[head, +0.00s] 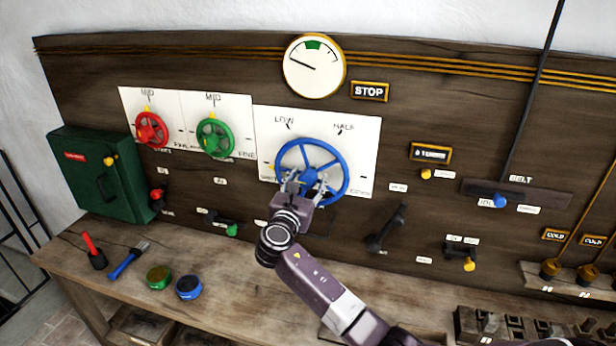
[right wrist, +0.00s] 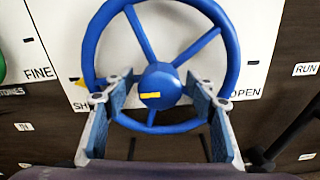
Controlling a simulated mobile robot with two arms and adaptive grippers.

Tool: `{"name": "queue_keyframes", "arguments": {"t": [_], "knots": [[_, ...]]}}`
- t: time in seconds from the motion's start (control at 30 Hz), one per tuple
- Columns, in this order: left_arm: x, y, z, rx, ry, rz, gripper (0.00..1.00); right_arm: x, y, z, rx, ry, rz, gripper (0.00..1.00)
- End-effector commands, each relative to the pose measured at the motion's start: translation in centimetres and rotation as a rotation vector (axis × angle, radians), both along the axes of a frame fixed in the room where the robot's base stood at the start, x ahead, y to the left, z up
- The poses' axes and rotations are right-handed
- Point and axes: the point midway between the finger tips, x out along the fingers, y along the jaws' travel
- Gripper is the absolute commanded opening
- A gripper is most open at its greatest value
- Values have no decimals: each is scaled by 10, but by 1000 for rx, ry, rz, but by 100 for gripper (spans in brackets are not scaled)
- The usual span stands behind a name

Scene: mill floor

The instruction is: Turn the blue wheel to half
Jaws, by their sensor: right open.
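The blue wheel (head: 310,176) is mounted on a white plate (head: 363,132) marked LOW, HALF and OPEN, with a partly hidden label at the lower left. It also shows in the right wrist view (right wrist: 160,78), with a yellow mark on its hub. A yellow pointer (right wrist: 77,82) shows at the wheel's left rim, just above the letters SH. My right gripper (head: 305,188) is in front of the wheel's lower half. Its fingers are open, one on each side of the hub; I cannot tell whether they touch the wheel. My left gripper is out of view.
A red wheel (head: 151,130) and a green wheel (head: 215,137) are to the left. A dial (head: 314,66) and a STOP sign (head: 370,91) are above. A dark lever (head: 388,229) stands right of my arm. Tins and tools lie on the bench (head: 226,309) at left.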

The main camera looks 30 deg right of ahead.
Motion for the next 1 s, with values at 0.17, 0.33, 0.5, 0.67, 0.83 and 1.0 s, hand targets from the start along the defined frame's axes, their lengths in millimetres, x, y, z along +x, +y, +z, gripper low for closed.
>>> {"name": "queue_keyframes", "arguments": {"t": [0.17,0.33,0.5,0.67,0.83,1.0], "knots": [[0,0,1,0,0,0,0,2,-2,-1,1,1,0,52],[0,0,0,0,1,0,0,1,-2,-1,1,1,0,47],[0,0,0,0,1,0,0,1,-2,-1,1,1,0,28],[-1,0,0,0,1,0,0,1,-2,-1,1,1,0,11],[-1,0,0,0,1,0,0,1,-1,-1,5,-4,0,9],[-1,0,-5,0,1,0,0,1,-1,-2,32,-35,0,9]]}}
